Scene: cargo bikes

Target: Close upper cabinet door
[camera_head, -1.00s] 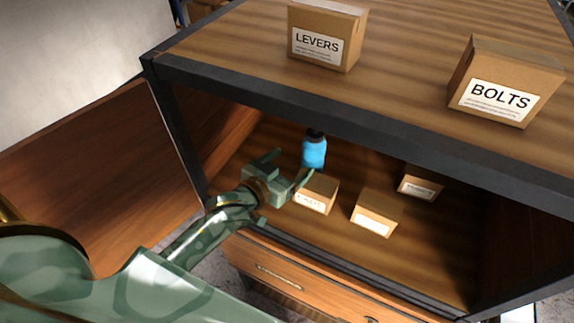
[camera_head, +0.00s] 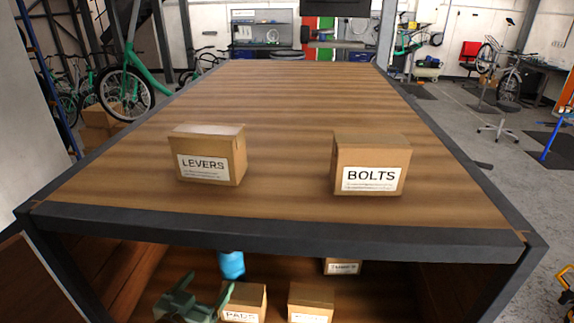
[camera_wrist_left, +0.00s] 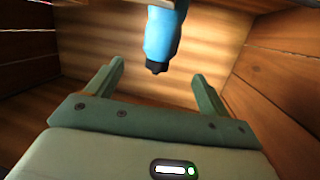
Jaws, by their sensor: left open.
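The upper cabinet's wooden door (camera_head: 18,285) stands open at the left; only a strip of it shows at the picture's lower left edge. The cabinet's dark front frame (camera_head: 280,240) runs across the picture, with the open compartment under it. My left gripper (camera_head: 195,288) is open inside this compartment, left of a blue bottle (camera_head: 231,264). In the left wrist view the bottle (camera_wrist_left: 162,38) is ahead of the open, empty fingers (camera_wrist_left: 157,72), apart from them. My right gripper is not in view.
On the cabinet top stand a LEVERS box (camera_head: 208,155) and a BOLTS box (camera_head: 370,165). Inside are a PADS box (camera_head: 246,296), another box (camera_head: 311,298) and a box farther back (camera_head: 343,267). Bikes stand beyond the cabinet.

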